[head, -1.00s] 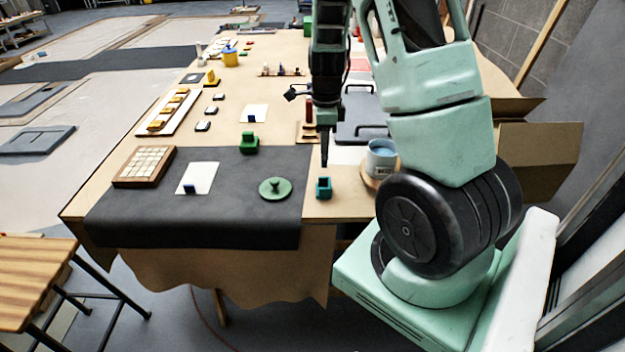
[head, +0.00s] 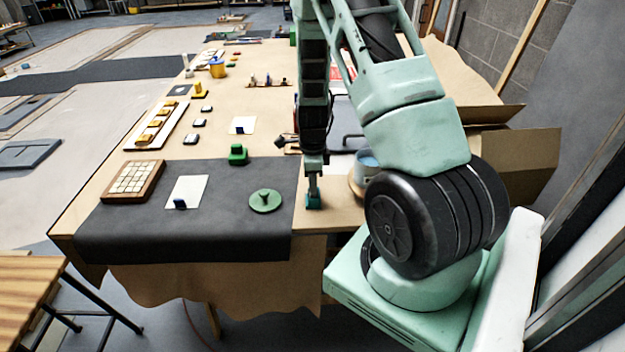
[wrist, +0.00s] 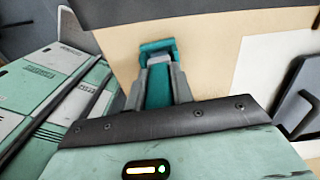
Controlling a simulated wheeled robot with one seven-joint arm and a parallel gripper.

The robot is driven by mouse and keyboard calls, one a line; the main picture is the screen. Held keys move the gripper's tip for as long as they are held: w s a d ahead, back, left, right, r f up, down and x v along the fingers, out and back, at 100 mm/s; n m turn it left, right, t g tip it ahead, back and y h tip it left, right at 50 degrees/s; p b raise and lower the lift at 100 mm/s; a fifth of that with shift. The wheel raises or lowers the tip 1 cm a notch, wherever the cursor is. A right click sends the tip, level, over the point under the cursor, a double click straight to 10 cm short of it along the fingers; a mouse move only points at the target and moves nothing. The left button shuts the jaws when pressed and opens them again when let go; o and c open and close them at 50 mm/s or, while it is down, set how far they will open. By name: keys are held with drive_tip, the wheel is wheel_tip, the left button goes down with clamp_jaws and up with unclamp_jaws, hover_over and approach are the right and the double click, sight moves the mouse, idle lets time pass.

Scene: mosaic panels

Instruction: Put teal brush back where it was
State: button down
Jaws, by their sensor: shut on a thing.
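The teal brush (head: 314,202) stands at the bare wooden strip near the table's front edge, just right of the dark mat. My gripper (head: 313,177) points down and is shut on it from above. In the wrist view the teal brush (wrist: 157,92) lies between the two grey fingers of my gripper (wrist: 160,62), and a teal end shows beyond the fingertips. Whether the brush touches the table is hard to tell.
A mug (head: 367,162) on a round wooden base stands close to the right, partly behind my arm. The dark mat (head: 225,225) to the left holds a green round lidded piece (head: 265,201), a white card (head: 187,190) and a tile tray (head: 132,181). A cardboard box (head: 515,160) is at the right.

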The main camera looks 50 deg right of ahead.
drive_tip(key=shift+f, duration=0.2)
drive_tip(key=c, duration=1.2)
unclamp_jaws()
drive_tip(key=shift+r, duration=0.2)
